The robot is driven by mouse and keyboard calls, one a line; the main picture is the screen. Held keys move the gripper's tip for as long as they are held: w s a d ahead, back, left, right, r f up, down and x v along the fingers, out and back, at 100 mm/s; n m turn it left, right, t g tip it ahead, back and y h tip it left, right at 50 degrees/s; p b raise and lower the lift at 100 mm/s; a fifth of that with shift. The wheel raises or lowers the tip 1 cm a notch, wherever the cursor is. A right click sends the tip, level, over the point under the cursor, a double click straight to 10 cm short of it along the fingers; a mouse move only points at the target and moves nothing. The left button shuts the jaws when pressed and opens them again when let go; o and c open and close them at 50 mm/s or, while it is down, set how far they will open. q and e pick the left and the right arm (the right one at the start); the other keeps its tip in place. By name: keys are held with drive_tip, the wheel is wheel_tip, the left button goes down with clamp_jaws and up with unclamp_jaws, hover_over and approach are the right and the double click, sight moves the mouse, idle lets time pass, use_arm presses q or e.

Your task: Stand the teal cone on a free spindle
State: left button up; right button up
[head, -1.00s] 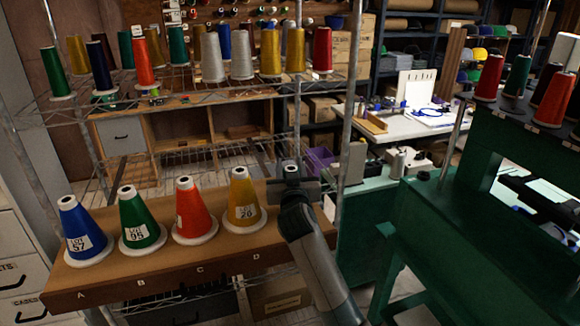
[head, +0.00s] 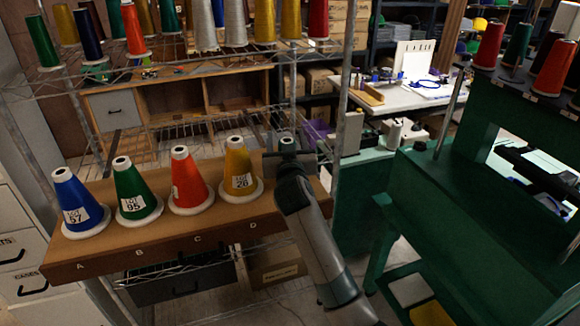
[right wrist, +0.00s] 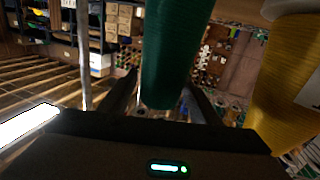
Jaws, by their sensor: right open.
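A wooden board (head: 180,247) carries a row of upright cones: blue (head: 82,205), green (head: 138,190), orange (head: 190,182) and yellow (head: 238,172), above letters A to D. My right gripper (head: 287,156) is at the board's right end, right of the yellow cone. In the right wrist view, a dark teal cone (right wrist: 176,50) stands between the fingers of the open gripper (right wrist: 165,100). In the head view only the teal cone's tip (head: 287,142) shows above my gripper. Its base and any spindle under it are hidden. My left gripper is not in view.
The yellow cone also shows close beside the teal one in the right wrist view (right wrist: 285,80). A wire shelf (head: 180,62) with more cones rises behind the board. A metal post (head: 343,90) stands just right of my gripper. A green machine (head: 450,190) fills the right.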

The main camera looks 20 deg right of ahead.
drive_tip(key=b+v, duration=0.4)
drive_tip(key=v, duration=1.2)
drive_tip(key=shift+s+a, duration=0.1)
